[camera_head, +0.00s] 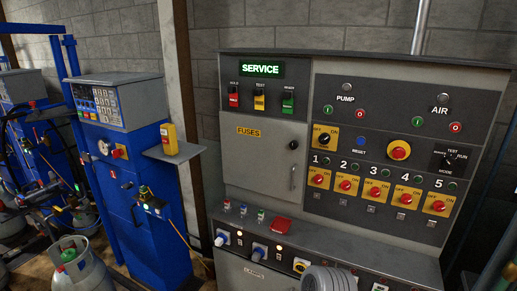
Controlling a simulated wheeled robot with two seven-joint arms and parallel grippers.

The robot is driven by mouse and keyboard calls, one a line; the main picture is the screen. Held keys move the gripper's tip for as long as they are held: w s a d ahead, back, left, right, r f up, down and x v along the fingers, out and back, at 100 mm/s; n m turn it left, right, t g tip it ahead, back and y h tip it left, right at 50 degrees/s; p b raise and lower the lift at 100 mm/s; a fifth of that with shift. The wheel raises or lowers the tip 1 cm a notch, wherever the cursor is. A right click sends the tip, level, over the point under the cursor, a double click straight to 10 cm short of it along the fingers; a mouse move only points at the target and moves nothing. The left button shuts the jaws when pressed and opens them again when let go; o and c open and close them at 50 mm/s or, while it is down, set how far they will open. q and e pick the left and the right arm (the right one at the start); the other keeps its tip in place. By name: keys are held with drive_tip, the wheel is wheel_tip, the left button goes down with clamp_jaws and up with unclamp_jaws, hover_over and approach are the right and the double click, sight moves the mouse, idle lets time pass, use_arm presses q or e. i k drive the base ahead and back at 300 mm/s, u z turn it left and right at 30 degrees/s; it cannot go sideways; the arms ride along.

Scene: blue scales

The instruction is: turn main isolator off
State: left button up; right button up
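A grey control panel (305,75) stands at the right in the head view. No readable label names a main isolator. A larger yellow plate marked OFF and ON carries a black rotary knob (323,139) left of the middle of the panel. Its exact setting is too small to tell. Below it is a row of several yellow OFF/ON switches with red knobs, numbered from 1 (319,179) to 5 (438,206). Another yellow rotary switch (301,265) sits low on the front, partly hidden.
A green SERVICE display (261,68) is lit. A closed FUSES door (265,160) is at the panel's left. Blue scales (130,180) and a gas cylinder (80,268) stand left.

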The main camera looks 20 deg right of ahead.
sight(324, 138)
drive_tip(key=u, duration=0.6)
drive_tip(key=i, duration=0.55)
drive_tip(key=z, duration=0.6)
drive_tip(key=i, duration=1.1)
drive_tip(key=z, duration=1.1)
